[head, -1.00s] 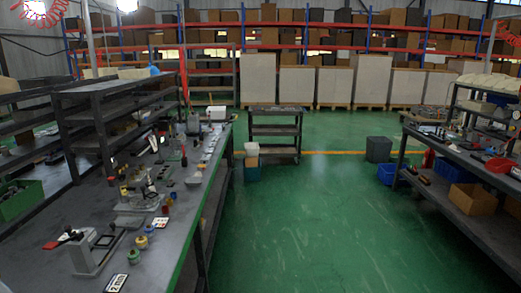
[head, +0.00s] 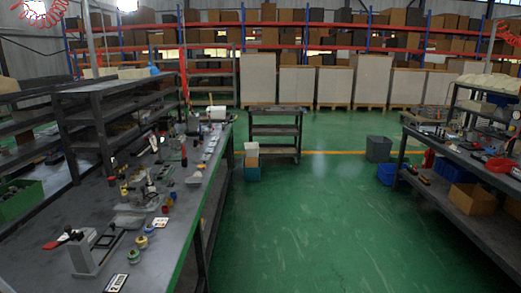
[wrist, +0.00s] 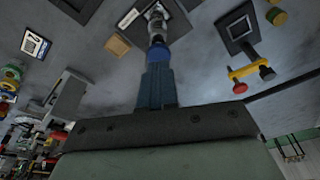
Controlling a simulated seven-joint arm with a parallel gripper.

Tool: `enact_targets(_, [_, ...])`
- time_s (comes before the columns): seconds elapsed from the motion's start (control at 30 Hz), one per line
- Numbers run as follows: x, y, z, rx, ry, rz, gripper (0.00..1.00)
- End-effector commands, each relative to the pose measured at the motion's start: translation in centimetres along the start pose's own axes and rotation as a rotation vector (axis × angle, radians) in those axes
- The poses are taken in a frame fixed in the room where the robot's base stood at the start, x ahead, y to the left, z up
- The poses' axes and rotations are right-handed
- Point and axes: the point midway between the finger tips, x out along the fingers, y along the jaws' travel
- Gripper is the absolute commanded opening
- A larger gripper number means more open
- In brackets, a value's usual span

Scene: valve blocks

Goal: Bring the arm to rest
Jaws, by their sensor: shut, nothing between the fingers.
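My gripper (wrist: 157,52) shows in the wrist view as blue fingers closed together, reaching up from a dark bar, with nothing seen between them. Beyond the fingertips, a grey metal fitting stands on a dark square base (wrist: 177,22); I cannot tell whether the tips touch it. At the right of that view is a dark block with a yellow handle (wrist: 250,70) and a red knob (wrist: 240,88). In the head view, I cannot make out my gripper clearly among the small valve parts on the left bench (head: 180,235).
A grey block with a red-tipped lever (head: 90,255) stands at the bench's near end. Several small coloured knobs (head: 141,242) lie beside it. A dark shelf (head: 110,85) stands behind the bench. Green floor (head: 300,220) is open between the left bench and the right bench (head: 455,190).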

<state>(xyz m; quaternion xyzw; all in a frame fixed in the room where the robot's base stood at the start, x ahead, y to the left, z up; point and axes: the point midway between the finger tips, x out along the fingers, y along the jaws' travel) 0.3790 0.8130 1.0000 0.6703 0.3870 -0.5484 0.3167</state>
Motion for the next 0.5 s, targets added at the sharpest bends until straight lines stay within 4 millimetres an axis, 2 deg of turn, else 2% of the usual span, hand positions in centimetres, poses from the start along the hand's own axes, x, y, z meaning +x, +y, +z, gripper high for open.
enact_targets(0.37, [0.0,0.1,0.1,0.001,0.000,0.000,0.00])
enact_targets(0.5, [0.3,1.8,1.5,0.014,-0.009,0.004,0.00])
